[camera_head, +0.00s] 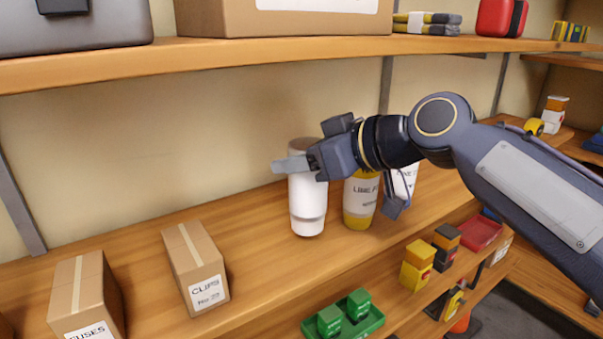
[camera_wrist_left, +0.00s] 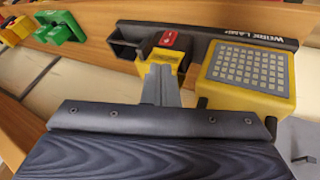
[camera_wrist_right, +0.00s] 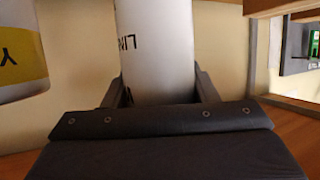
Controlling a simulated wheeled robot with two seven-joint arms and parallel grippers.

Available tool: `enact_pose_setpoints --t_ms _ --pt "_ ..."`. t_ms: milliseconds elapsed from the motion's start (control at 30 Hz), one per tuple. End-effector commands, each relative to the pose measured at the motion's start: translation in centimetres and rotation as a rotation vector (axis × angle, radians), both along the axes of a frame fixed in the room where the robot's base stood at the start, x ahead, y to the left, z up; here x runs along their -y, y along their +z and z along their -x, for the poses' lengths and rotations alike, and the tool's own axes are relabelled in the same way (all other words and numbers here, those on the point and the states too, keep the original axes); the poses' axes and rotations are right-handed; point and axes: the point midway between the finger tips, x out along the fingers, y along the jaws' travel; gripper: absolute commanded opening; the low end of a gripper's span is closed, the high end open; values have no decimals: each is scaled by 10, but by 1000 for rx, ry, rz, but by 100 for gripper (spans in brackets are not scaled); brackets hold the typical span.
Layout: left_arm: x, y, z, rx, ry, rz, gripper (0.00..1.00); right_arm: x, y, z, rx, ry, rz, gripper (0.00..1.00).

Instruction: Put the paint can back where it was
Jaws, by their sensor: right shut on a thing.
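Another white can (camera_head: 406,180) is behind the yellow one, partly hidden by my arm. My left gripper (camera_wrist_left: 160,85) is outside the head view; in its wrist view the fingers are together and empty.
Brown boxes marked CLIPS (camera_head: 196,268) and FUSES (camera_head: 84,290) stand to the left on the same shelf (camera_head: 255,255), with bare board between them and the white can. An upper shelf (camera_head: 240,58) runs overhead. A yellow work lamp (camera_wrist_left: 250,75) shows in the left wrist view.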

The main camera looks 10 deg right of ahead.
Motion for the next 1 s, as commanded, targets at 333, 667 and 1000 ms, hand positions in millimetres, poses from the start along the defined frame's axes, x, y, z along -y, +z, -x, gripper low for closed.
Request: enact_pose_setpoints --t_ms 333,667,1000 --pt "0 4 0 0 0 0 0 0 -31 -1 3 -2 -1 9" --pt "0 -1 0 0 0 0 0 0 -36 -2 -1 -1 0 54" --pt "0 0 0 0 0 0 0 0 -35 -1 -1 -1 0 74"
